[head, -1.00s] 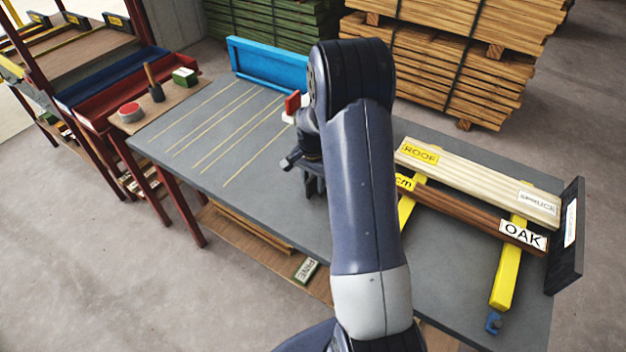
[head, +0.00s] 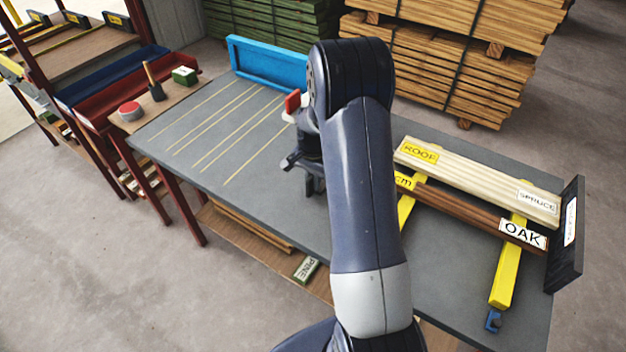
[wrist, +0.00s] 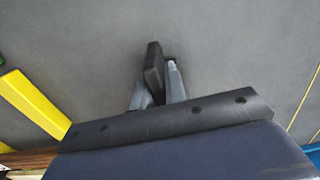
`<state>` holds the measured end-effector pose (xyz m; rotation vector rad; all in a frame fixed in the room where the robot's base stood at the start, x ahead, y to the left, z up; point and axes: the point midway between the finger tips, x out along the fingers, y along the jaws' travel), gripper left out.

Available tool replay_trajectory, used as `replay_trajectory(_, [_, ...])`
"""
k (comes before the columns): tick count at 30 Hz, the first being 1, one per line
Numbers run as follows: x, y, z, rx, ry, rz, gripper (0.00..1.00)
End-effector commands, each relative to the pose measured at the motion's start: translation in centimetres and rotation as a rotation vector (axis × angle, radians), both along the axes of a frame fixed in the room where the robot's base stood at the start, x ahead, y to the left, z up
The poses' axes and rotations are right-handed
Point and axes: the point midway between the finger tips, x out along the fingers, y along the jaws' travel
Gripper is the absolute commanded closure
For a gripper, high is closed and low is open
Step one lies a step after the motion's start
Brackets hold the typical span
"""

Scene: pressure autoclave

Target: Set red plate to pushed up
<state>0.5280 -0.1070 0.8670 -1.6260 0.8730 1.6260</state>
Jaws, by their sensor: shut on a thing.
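The red plate (head: 292,102) stands upright near the back of the grey bench, just left of my arm in the head view. My arm hides part of it and whatever is behind it. It does not show in the wrist view. My gripper (head: 312,183) hangs low over the bench, nearer the front than the plate and apart from it, partly hidden by my arm. In the wrist view my gripper (wrist: 156,75) is shut, with a small dark block (wrist: 153,68) between its pale grey fingers. What this block belongs to I cannot tell.
A blue upright rail (head: 268,62) stands at the bench's back left. The grey bench top (head: 190,125) with yellow lines is clear on the left. On the right, a spruce board (head: 480,180) and an oak board (head: 465,215) lie across yellow bars (head: 507,270).

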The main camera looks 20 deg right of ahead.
Motion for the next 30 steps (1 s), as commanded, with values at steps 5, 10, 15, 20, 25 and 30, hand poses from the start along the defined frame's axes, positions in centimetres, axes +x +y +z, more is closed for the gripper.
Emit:
replay_trajectory(5, [0.0,0.0,0.0,0.000,0.000,0.000,1.00])
replay_trajectory(10, [-1.9,-1.4,-0.2,-0.001,-0.001,-0.004,1.00])
replay_trajectory(15, [-5.6,-3.8,-0.2,-0.001,-0.001,-0.006,1.00])
replay_trajectory(20, [-8.0,-5.4,-0.1,0.000,0.000,-0.004,1.00])
replay_trajectory(25, [-8.7,-5.8,0.0,-0.001,0.001,0.000,1.00])
replay_trajectory(30, [-8.6,-5.7,0.0,-0.001,0.001,0.001,1.00])
